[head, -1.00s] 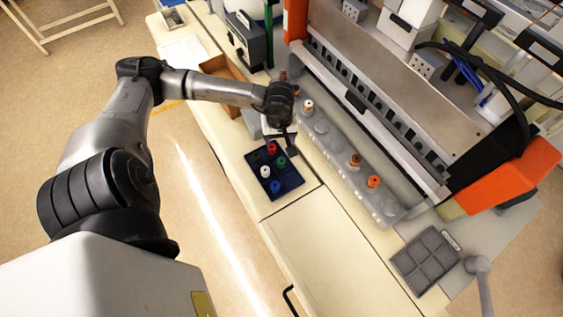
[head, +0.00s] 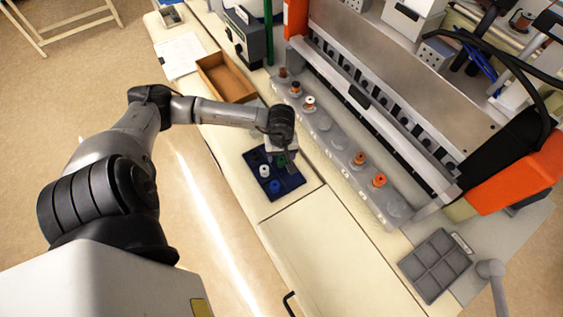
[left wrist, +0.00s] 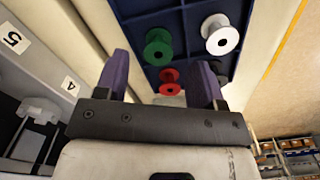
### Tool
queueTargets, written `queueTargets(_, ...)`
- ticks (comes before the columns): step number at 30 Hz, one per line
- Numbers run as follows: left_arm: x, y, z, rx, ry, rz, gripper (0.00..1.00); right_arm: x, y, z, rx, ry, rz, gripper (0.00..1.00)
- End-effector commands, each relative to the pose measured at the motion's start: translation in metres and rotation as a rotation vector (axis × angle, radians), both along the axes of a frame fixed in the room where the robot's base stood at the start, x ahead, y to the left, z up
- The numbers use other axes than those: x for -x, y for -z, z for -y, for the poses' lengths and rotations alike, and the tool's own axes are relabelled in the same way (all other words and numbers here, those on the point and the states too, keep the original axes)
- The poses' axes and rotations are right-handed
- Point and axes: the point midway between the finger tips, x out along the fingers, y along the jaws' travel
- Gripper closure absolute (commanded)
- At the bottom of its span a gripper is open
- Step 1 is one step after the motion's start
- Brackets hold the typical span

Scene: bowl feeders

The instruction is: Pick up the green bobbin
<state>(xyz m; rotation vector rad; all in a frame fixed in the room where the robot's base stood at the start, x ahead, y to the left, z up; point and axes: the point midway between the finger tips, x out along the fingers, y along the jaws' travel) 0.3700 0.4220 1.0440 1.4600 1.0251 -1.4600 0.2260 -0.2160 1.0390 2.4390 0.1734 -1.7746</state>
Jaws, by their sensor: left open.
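The green bobbin (head: 281,160) stands in the dark blue tray (head: 291,191), partly covered by my left gripper in the head view. In the left wrist view the green bobbin (left wrist: 158,46) shows whole, slightly past the fingertips and nearer the left finger. My left gripper (left wrist: 162,72) is open and empty, with a purple finger on each side. In the head view my left gripper (head: 285,157) is over the tray's far part. The red bobbin (left wrist: 169,82) shows between the fingers; the gripper hides it in the head view. My right gripper is out of view.
A white bobbin (head: 264,170) and a blue bobbin (head: 274,187) share the tray. A grey feeder rail (head: 337,147) with several bobbins runs to the right. An open brown box (head: 228,80) lies behind. The cabinet top (head: 305,235) in front is clear.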

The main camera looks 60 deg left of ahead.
Motion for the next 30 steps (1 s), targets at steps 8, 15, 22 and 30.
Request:
queueTargets(8,-0.001,0.032,0.001,0.001,-0.001,0.000,0.37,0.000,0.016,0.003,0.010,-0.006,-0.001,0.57)
queueTargets(15,-0.001,0.030,0.001,0.000,0.000,0.000,0.42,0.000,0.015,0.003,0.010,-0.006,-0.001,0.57)
queueTargets(22,-0.001,0.030,0.001,0.000,0.000,0.000,0.64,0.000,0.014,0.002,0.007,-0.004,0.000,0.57)
queueTargets(30,-0.001,0.030,0.001,0.000,0.000,0.000,0.90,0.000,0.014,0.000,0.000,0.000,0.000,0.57)
